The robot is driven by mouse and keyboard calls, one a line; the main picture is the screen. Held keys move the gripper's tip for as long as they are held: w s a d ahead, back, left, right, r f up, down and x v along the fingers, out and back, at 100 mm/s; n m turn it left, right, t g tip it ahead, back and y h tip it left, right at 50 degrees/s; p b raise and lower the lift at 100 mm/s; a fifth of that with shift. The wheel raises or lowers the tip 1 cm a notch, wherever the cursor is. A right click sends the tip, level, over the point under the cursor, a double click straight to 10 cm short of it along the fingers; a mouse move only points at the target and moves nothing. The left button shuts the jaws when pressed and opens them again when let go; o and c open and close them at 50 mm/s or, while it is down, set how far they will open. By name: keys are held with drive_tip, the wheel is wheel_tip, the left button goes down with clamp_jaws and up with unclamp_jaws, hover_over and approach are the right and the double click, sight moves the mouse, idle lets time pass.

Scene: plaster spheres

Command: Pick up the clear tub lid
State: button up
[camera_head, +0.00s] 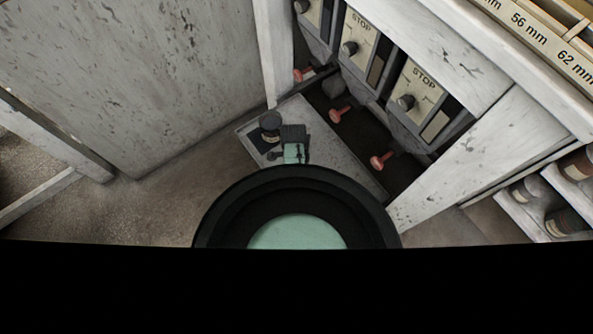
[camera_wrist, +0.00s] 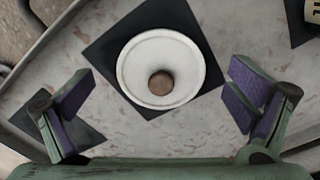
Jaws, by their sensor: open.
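In the wrist view a round whitish lid-like piece (camera_wrist: 137,68) with a brown knob at its centre lies on a dark square mat (camera_wrist: 104,52). It looks opaque white rather than clear, and I take it for the tub lid. My gripper (camera_wrist: 158,97) is open, with one purple-padded finger to the lower left of the lid and one to its right. In the head view my gripper (camera_head: 293,152) is small and green over the pale tray, and I cannot make out the lid there.
The pale tray (camera_head: 338,160) also holds a dark jar (camera_head: 270,123) near its left edge. Grey machines with STOP panels (camera_head: 415,92) and red knobs (camera_head: 340,114) stand behind. A white post (camera_head: 470,150) rises at right; a large pale panel (camera_head: 140,70) stands at left.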

drive_tip(key=shift+f, duration=0.2)
drive_tip(key=shift+c, duration=0.5)
drive_tip(key=c, duration=1.2)
